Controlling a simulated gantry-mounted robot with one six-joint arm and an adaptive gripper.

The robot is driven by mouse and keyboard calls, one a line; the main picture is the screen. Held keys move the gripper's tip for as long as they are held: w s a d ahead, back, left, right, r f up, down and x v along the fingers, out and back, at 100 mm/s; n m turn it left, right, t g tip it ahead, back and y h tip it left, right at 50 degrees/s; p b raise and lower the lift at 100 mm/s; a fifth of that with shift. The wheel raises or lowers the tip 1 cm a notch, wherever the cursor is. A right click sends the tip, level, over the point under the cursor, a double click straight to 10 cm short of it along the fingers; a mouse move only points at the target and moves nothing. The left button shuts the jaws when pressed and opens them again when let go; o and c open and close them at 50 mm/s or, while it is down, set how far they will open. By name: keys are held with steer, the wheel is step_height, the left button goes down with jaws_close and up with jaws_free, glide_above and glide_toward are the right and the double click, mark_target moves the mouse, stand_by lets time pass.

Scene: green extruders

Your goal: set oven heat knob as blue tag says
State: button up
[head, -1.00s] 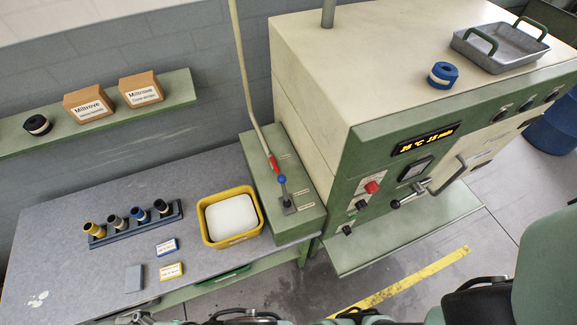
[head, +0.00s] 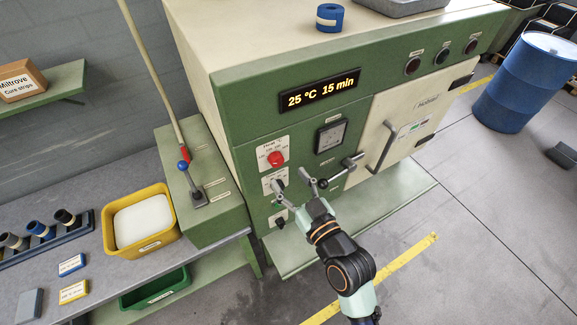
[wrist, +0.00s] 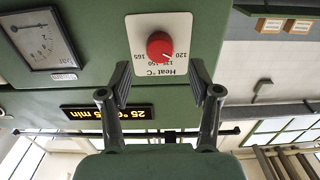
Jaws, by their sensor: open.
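The red heat knob (head: 277,158) sits on a white plate on the oven's green front. In the wrist view the plate is upside down, with the red knob (wrist: 160,45) amid numbers including 120 and 165. A pale mark on the knob points to the lower right, near the 120 side. My gripper (head: 291,178) is open and empty in front of the panel, apart from the knob. In the wrist view its two fingers (wrist: 161,78) stand either side of the knob's line. The blue tag (head: 71,264) lies on the grey bench, its writing too small to read.
The oven display (head: 320,92) reads 25 °C 15 min. A door handle (head: 385,145) and a black-ended lever (head: 345,168) stick out to the right of the knob. A yellow tag (head: 74,291) and a yellow tub (head: 110,230) are on the bench.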

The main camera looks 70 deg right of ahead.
mark_target(278, 164)
steer(key=x, duration=0.5)
steer(key=shift+w+d, duration=0.15)
steer(key=shift+d, duration=0.05)
steer(key=c, duration=1.1)
steer(key=shift+c, duration=0.2)
steer(key=shift+m+p, duration=0.4)
steer(key=shift+p, duration=0.1)
steer(key=m+p, duration=0.2)
steer(key=shift+r+m, duration=0.15)
steer(key=shift+m, duration=0.25)
steer(key=shift+m+p, duration=1.15)
steer(key=shift+m, duration=0.85)
